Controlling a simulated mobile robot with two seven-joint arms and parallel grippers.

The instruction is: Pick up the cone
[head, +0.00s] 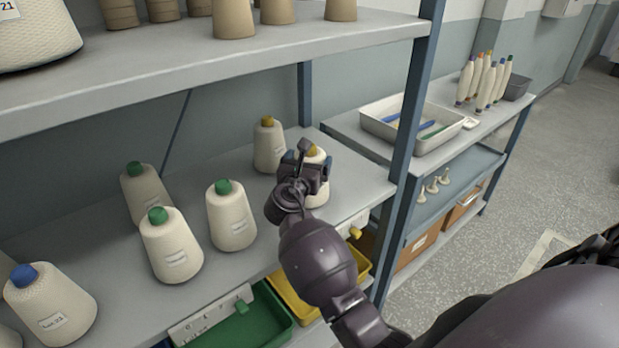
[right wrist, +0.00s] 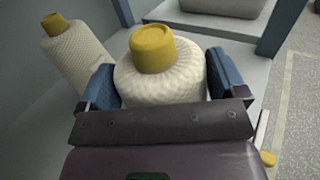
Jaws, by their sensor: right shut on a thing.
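A cream yarn cone with a yellow top (head: 316,185) stands near the right end of the middle shelf, partly hidden behind my right gripper (head: 305,170). In the right wrist view the cone (right wrist: 160,82) is between the two blue finger pads, and my right gripper (right wrist: 160,90) is shut on it. I cannot tell whether its base touches the shelf. Another yellow-topped cone (head: 269,145) stands just behind and to the left, apart from the gripper; it also shows in the right wrist view (right wrist: 78,55). My left gripper is not in view.
Green-topped cones (head: 231,215) and a blue-topped cone (head: 50,305) stand on the shelf (head: 110,290) to the left. A blue-grey post (head: 408,140) rises close right of the gripper. The upper shelf (head: 200,58) hangs above. A side table holds a white tray (head: 447,140).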

